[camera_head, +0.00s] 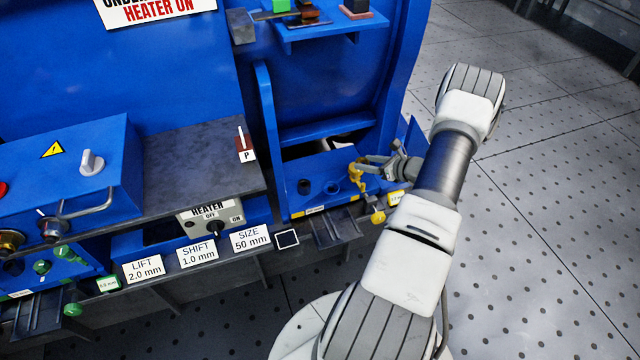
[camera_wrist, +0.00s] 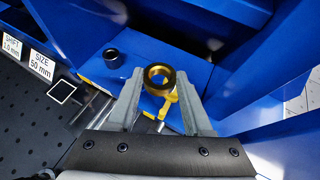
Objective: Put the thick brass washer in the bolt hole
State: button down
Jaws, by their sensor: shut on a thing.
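The brass washer (camera_wrist: 151,83), a thick gold ring, sits between the fingertips of my gripper (camera_wrist: 160,76) in the wrist view. My gripper is shut on it, and its dark centre faces the camera. In the head view my gripper (camera_head: 362,166) reaches in from the right over a blue ledge, with yellow-gold parts at its tip that I cannot tell apart clearly. A round dark hole (camera_head: 331,187) in the ledge lies just left of the gripper; I cannot tell for certain that it is the bolt hole. The wrist view does not clearly show that hole.
Blue upright walls (camera_head: 268,135) flank the ledge. A yellow round part (camera_head: 378,216) is below the gripper. Floor at right is clear.

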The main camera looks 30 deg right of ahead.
notch_tip(320, 180, down, 3)
jog(key=d, duration=0.1)
jog(key=b, duration=0.4)
send_over(328, 186)
jog(key=s, duration=0.3)
jog(key=shift+m+h, duration=0.3)
jog(key=f, duration=0.6)
jog(key=shift+s+d+f, duration=0.1)
jog(key=shift+d+f, duration=0.15)
jog(key=shift+f, duration=0.05)
jog(key=shift+f+b, duration=0.65)
jog(key=shift+f, duration=1.3)
jog(key=shift+f+b, duration=0.35)
jog(key=shift+b, duration=0.1)
jog(key=shift+f, duration=0.15)
